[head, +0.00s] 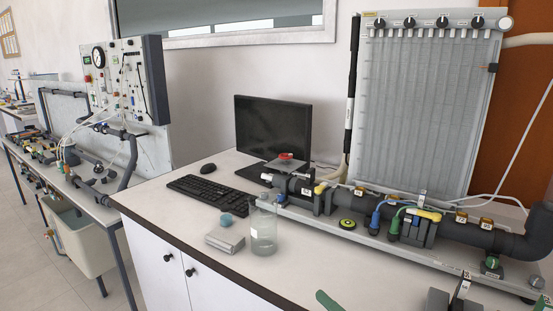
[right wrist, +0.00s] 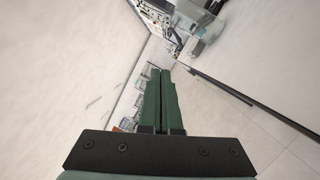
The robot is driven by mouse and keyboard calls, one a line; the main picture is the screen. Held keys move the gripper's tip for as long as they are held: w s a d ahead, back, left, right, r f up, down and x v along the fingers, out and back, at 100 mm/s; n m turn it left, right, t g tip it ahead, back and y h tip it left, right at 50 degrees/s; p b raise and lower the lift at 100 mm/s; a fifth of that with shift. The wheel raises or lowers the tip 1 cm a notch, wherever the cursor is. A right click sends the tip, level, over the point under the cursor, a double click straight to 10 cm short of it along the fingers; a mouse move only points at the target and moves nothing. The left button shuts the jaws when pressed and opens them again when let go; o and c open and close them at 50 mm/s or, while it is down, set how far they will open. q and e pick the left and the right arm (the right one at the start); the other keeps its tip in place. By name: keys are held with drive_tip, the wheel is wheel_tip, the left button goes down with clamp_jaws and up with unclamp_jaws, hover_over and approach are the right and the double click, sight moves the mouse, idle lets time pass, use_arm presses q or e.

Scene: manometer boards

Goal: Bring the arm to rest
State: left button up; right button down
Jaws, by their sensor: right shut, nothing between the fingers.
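The green fingers of my right gripper (right wrist: 160,72) are shut against each other in the right wrist view, with nothing between them. They point out over pale floor, clear of any object. In the head view a green fingertip of the right gripper (head: 328,301) shows at the bottom edge, in front of the white bench (head: 190,200). The rest of that gripper is cut off by the frame. My left gripper is not in view.
A manometer board (head: 425,110) stands behind a dark pipe rig (head: 345,225) on the bench. Another bench with a gauge panel (head: 125,80) is at left.

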drive_tip(key=s+d+f+m+g+h+p, duration=0.1)
drive_tip(key=s+d+f+m+g+h, duration=0.1)
drive_tip(key=s+f+m, duration=0.5)
drive_tip(key=s+d+f+m+g+h+p, duration=0.1)
drive_tip(key=s+f+m+h, duration=0.4)
drive_tip(key=f+m, duration=0.5)
drive_tip(key=s+d+f+m+g+h, duration=0.2)
drive_tip(key=s+d+f+m+h, duration=0.1)
drive_tip(key=s+f+m, duration=0.6)
drive_tip(key=m+h, duration=0.1)
drive_tip(key=m, duration=0.1)
drive_tip(key=shift+s+d+f+m+g+p, duration=0.15)
drive_tip(key=shift+s+d+m+g+p, duration=0.15)
drive_tip(key=shift+s+d+m+p, duration=0.1)
